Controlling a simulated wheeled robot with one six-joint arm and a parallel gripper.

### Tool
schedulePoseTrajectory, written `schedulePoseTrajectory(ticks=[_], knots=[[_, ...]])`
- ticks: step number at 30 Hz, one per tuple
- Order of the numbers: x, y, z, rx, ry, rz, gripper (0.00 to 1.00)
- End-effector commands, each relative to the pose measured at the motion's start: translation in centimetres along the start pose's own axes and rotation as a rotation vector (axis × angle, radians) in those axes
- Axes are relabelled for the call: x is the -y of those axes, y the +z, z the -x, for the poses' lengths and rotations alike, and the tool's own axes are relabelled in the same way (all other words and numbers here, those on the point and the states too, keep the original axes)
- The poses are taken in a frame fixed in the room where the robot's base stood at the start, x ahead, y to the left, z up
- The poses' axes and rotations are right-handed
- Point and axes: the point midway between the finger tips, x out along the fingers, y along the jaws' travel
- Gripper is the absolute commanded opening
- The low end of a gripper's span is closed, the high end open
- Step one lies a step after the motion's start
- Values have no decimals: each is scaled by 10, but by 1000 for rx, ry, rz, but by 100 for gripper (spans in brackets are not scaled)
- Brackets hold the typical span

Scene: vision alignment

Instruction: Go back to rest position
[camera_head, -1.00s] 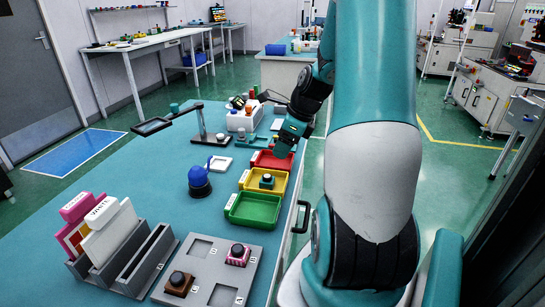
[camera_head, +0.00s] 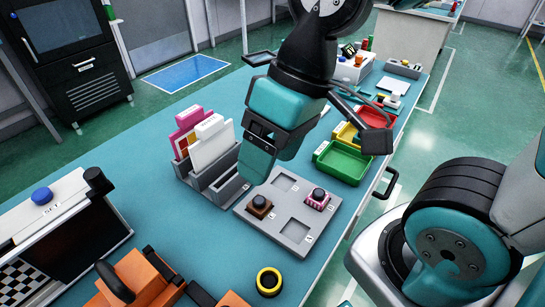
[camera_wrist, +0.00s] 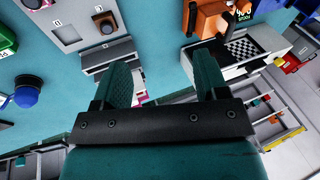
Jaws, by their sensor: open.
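My gripper (camera_head: 262,150) is in the middle of the head view, hanging over the workbench (camera_head: 120,185) near the grey card rack (camera_head: 205,182) and the grey slotted tray (camera_head: 275,232). In the wrist view my gripper (camera_wrist: 160,85) shows two teal fingers spread apart with nothing between them. The gripper hides part of the bench behind it. Its height above the bench is hard to tell.
The tray holds a brown block (camera_head: 259,206) and a pink striped block (camera_head: 317,198). Green (camera_head: 342,162) and red (camera_head: 382,117) bins stand behind. A checkered panel (camera_head: 25,275), orange device (camera_head: 140,280) and yellow-black ring (camera_head: 268,281) lie in front.

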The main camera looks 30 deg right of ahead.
Motion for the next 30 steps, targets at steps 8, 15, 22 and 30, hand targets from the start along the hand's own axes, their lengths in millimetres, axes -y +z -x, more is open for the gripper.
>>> schedulePoseTrajectory(ticks=[8, 15, 22, 30], knots=[[14, 11, -1, 18, -9, 158, 67], [18, 8, 11, 17, -8, 154, 67], [23, 4, 28, 17, -8, 153, 67], [23, 4, 28, 17, -8, 153, 67]])
